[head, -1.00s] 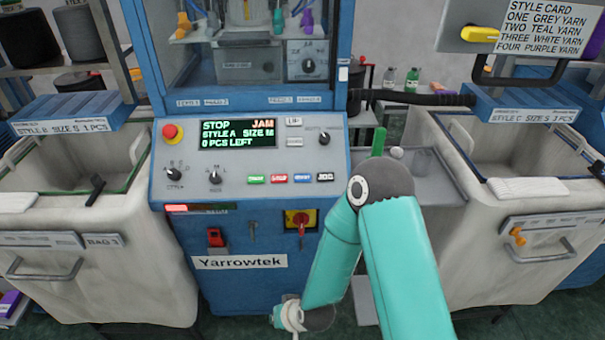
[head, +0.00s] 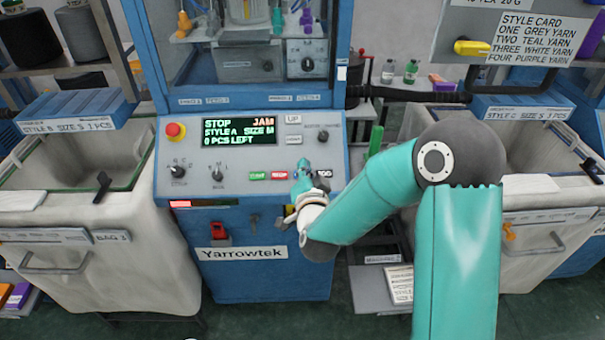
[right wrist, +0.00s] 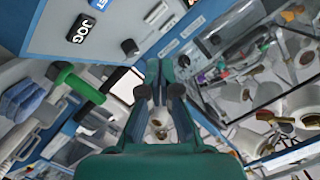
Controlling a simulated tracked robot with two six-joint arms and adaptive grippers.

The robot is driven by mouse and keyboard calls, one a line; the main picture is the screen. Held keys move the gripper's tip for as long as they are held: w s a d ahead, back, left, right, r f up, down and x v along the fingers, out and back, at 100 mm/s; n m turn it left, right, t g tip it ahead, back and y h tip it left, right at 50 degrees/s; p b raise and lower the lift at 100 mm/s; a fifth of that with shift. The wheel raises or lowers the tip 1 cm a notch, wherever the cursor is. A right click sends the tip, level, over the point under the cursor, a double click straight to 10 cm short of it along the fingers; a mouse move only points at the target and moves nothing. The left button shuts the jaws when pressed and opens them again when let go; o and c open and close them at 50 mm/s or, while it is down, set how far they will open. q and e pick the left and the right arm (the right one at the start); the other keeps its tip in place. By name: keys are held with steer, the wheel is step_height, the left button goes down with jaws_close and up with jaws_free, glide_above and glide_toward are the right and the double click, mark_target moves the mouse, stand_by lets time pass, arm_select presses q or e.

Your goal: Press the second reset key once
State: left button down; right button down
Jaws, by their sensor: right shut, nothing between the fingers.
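The blue machine's sloped grey control panel (head: 245,155) faces me in the head view, with a row of small keys: a green key (head: 257,176), a red key (head: 279,175) and a black JOG key (head: 325,173). My right gripper (head: 301,165) is shut and empty, in front of the panel between the red and JOG keys. It hides the blue key of that row; I cannot tell whether it touches the panel. In the right wrist view, the JOG key (right wrist: 81,28) and part of a blue key (right wrist: 97,3) show, with the gripper (right wrist: 159,72) below and right of them.
The display (head: 238,132) reads STOP, JAM, style A, size M, 0 pcs left. A red stop button (head: 175,131), knobs and an UP key (head: 293,119) share the panel. White bins (head: 70,255) flank the machine. A green-handled item (head: 376,140) stands right of the panel.

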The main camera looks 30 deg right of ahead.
steer(key=shift+f, duration=0.1)
steer(key=shift+w+d+f+b, duration=0.45)
steer(key=shift+w+f+b, duration=0.3)
steer(key=shift+f, duration=0.4)
steer(key=shift+w+d+f+b, duration=0.5)
steer(key=shift+w+f+b, duration=0.25)
steer(key=shift+f, duration=0.4)
steer(key=shift+w+d+f+b, duration=0.45)
steer(key=shift+w+f+b, duration=0.3)
steer(key=shift+f, duration=0.4)
steer(key=shift+w, duration=0.1)
steer(key=shift+w+d+f+b, duration=0.15)
steer(key=shift+w+f+b, duration=0.1)
steer(key=shift+b, duration=0.35)
